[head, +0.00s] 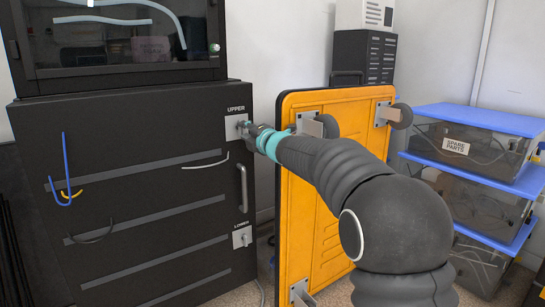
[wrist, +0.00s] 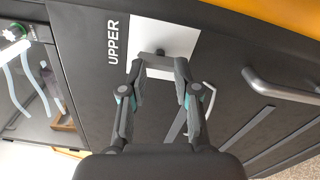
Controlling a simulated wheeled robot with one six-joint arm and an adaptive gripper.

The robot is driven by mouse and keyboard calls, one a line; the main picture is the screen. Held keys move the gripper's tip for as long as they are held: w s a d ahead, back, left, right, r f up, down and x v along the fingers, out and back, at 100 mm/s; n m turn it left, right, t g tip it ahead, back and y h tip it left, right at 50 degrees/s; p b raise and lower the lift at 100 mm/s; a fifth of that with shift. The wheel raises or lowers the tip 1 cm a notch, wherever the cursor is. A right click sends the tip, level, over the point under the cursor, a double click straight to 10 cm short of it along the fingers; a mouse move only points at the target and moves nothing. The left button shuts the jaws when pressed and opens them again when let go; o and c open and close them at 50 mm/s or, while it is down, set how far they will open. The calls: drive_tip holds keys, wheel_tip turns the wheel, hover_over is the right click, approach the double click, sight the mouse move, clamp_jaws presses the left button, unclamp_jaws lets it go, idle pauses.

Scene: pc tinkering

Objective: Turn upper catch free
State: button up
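The upper catch (wrist: 158,60) is a small grey bar with a dark pivot on a pale plate (wrist: 147,35) beside the word UPPER. In the wrist view its bar runs across the picture, between my fingertips. My gripper (wrist: 161,66) has one finger at each end of the bar, with both tips seeming to touch it. In the head view my gripper (head: 250,131) reaches the upper plate (head: 237,121) from the right and hides most of the catch.
The black cabinet (head: 130,200) has a vertical handle (head: 243,188) and a lower catch (head: 242,237) below. Blue-lidded bins (head: 475,125) are farther right.

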drive_tip(key=shift+s, duration=0.1)
drive_tip(key=shift+v, duration=2.95)
